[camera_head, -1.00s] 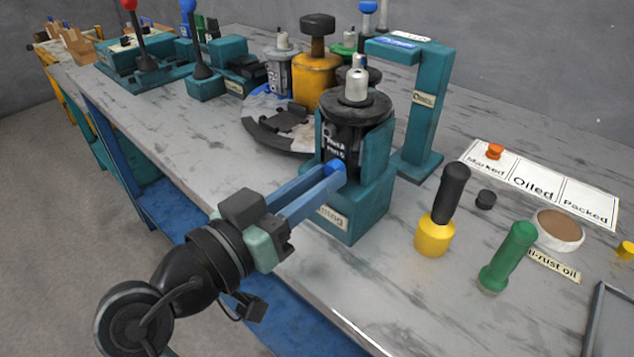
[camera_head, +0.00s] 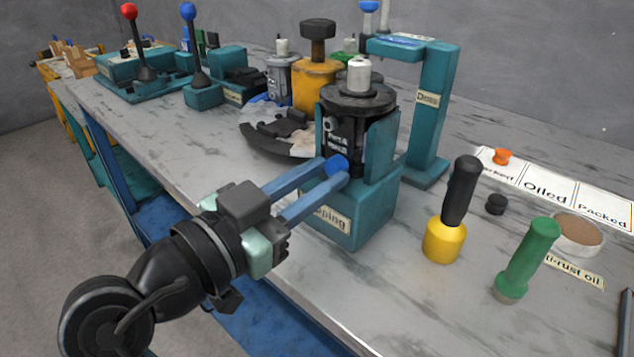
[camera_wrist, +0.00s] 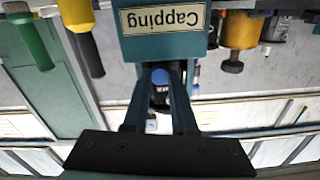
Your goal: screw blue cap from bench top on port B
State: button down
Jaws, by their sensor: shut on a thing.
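The black motor (camera_head: 343,130) stands upright in the teal Capping fixture (camera_head: 368,205), with port lettering on its front. The blue cap (camera_head: 337,164) is between the fingertips of my gripper (camera_head: 338,169), at the lower front of the motor. My gripper is shut on the cap. In the wrist view the cap (camera_wrist: 159,77) sits between both fingers, against the dark motor. The port behind the cap is hidden, so I cannot tell how far it is seated. A bare fitting (camera_head: 328,125) shows higher on the motor's left side.
A teal post (camera_head: 430,110) stands behind the fixture. A yellow tool with a black handle (camera_head: 447,225), a green-handled tool (camera_head: 527,262) and a black cap (camera_head: 496,204) stand to the right. A yellow motor-like part (camera_head: 314,80) stands behind left.

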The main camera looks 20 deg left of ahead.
jog(key=shift+f, duration=0.2)
jog(key=c, duration=0.9)
grip_release()
jog(key=shift+d, duration=0.1)
jog(key=shift+r, duration=0.1)
jog(key=shift+r, duration=0.3)
